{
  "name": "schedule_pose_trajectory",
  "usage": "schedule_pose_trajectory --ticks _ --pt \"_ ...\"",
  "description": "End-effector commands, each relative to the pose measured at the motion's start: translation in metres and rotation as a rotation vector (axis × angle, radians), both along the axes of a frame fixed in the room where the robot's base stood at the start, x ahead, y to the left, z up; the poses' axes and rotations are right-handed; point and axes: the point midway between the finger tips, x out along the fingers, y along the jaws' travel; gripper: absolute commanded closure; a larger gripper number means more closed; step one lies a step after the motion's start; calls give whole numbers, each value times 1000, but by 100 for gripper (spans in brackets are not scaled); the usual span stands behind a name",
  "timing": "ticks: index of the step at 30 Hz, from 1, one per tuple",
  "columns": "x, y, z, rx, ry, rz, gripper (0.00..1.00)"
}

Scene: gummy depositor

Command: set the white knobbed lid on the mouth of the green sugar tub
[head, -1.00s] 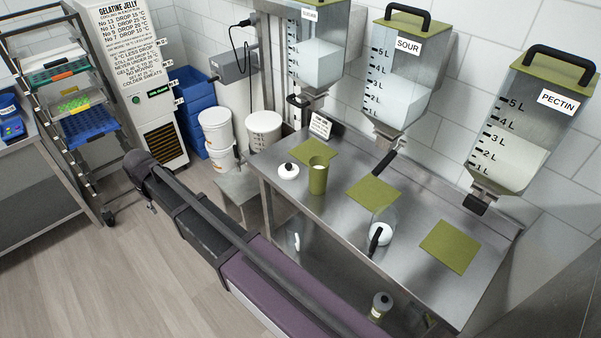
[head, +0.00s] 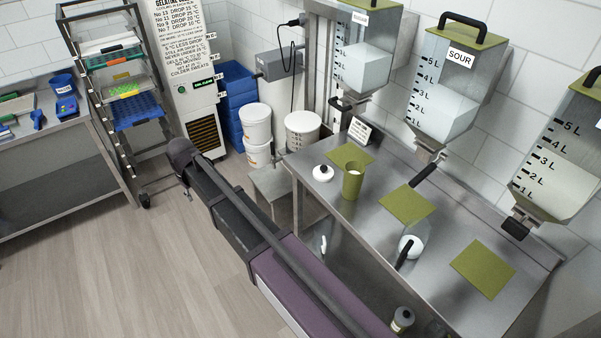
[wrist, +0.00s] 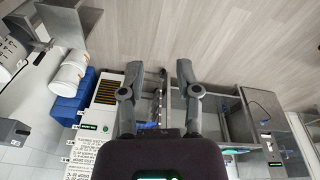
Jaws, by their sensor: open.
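The white knobbed lid (head: 323,173), with a dark knob, lies on the steel bench near its left end. The green sugar tub (head: 353,182) stands upright just right of the lid, apart from it. Its mouth is uncovered and pale content shows inside. Neither lid nor tub shows in that view. I cannot make out the gripper in the head view.
Green mats (head: 484,268) lie on the steel bench (head: 370,222). A white round vessel with a dark handle (head: 411,247) is right of the tub. Clear hoppers (head: 452,90) hang above the bench. White buckets (head: 302,130) and a tray rack (head: 125,100) stand left. The floor at left is clear.

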Motion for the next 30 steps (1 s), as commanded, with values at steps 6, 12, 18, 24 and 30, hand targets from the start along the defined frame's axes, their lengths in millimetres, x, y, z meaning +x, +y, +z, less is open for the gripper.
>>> schedule_pose_trajectory --ticks 6,12,18,24,30 --pt "1 -29 -6 -2 6 -40 57" --pt "0 -91 -17 -8 24 -131 57" --pt "-10 -174 -32 -13 49 -261 57" --pt "-30 -254 -47 -17 75 -398 57" --pt "-59 -327 -61 -20 103 -532 57"
